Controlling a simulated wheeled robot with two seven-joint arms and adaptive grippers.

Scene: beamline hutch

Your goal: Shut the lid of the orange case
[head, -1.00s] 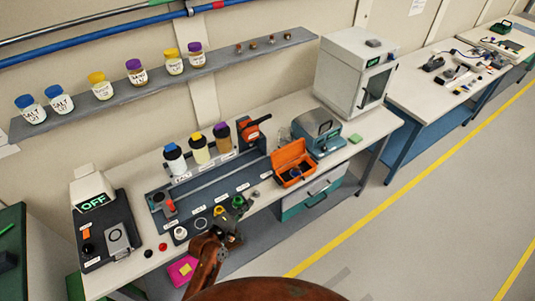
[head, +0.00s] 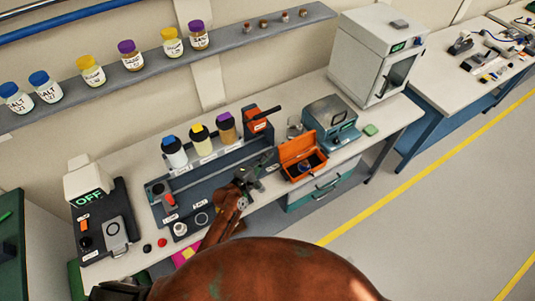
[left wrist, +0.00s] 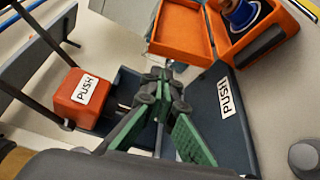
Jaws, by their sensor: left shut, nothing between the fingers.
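The orange case (head: 303,163) stands on the bench with its lid (head: 297,147) open and raised at the back. A dark interior shows. In the left wrist view the case (left wrist: 292,48) is at the upper right with a blue round item (left wrist: 245,14) inside. Its open lid (left wrist: 180,28) lies to the left of it there. My left gripper (head: 265,162) is just left of the case, apart from it, over the dark tray. In the left wrist view its green-padded fingers (left wrist: 163,85) meet at the tips and hold nothing. My right gripper is not in view.
A teal-grey machine (head: 330,122) stands right behind the case. A red block labelled PUSH (left wrist: 80,97) is left of my fingers. Several jars (head: 200,140) stand behind the dark tray (head: 158,188). A white oven (head: 375,60) is at the back right.

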